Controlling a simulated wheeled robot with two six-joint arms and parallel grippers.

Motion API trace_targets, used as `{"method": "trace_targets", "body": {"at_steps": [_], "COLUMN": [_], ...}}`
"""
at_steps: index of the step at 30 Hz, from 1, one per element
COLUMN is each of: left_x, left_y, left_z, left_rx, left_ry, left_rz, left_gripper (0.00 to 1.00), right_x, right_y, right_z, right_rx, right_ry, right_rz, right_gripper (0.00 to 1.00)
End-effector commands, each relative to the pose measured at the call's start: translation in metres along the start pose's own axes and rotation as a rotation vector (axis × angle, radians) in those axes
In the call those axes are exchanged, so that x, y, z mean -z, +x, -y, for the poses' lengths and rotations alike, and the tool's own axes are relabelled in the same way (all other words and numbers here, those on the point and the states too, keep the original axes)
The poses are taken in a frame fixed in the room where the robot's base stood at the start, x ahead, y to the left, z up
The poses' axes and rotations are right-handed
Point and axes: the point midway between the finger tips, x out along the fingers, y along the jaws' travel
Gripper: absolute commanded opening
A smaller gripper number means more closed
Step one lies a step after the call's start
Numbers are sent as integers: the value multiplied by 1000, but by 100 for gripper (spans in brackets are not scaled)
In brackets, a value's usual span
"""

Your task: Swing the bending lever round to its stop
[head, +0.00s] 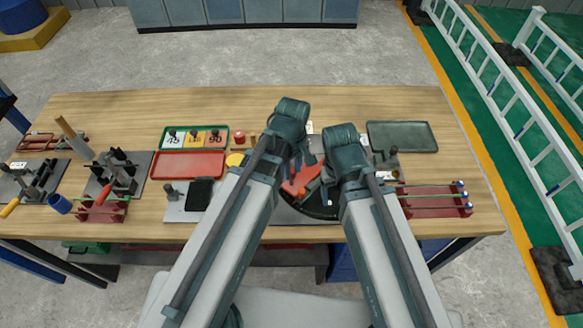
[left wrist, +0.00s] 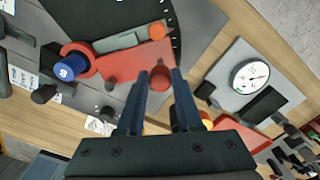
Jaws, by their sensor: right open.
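The red bending lever (left wrist: 125,62) lies over a black round plate (left wrist: 95,15) with white edge marks. A blue-capped pivot (left wrist: 70,68) is at one end of the lever, and a red upright knob (left wrist: 160,78) is at the other. My left gripper (left wrist: 160,76) has one finger on each side of this knob; I cannot tell whether they touch it. In the head view the lever (head: 298,184) shows between my forearms, partly hidden by my left gripper (head: 301,160). My right gripper (head: 330,178) is open near the right side of the black plate (head: 322,207), its fingers mostly hidden.
An orange peg (left wrist: 157,30) stands by the plate's edge marks. A red tray (head: 188,164) and numbered trays (head: 195,138) lie left of the bender, with a gauge plate (head: 178,210) in front. A dark green tray (head: 402,138) and red rack (head: 435,202) are on the right.

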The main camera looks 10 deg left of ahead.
Motion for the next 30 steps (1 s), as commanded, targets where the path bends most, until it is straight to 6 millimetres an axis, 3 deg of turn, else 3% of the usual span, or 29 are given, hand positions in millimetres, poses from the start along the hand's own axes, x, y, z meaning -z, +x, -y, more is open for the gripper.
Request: {"method": "trace_targets", "body": {"at_steps": [1, 5, 19, 30], "left_x": [-7, -6, -3, -2], "left_y": [0, 0, -6, -49], "left_z": [2, 2, 1, 0], "left_rx": [3, 2, 1, 1], "left_ry": [4, 4, 2, 2], "left_rz": [17, 14, 10, 10], "left_gripper": [42, 64, 64, 64], "right_x": [0, 0, 0, -3], "right_y": [0, 0, -6, -48], "right_z": [0, 0, -1, -5], "right_rx": [0, 0, 0, 0], "right_ry": [0, 0, 0, -1], "right_rz": [0, 0, 0, 0], "right_gripper": [73, 73, 73, 73]}}
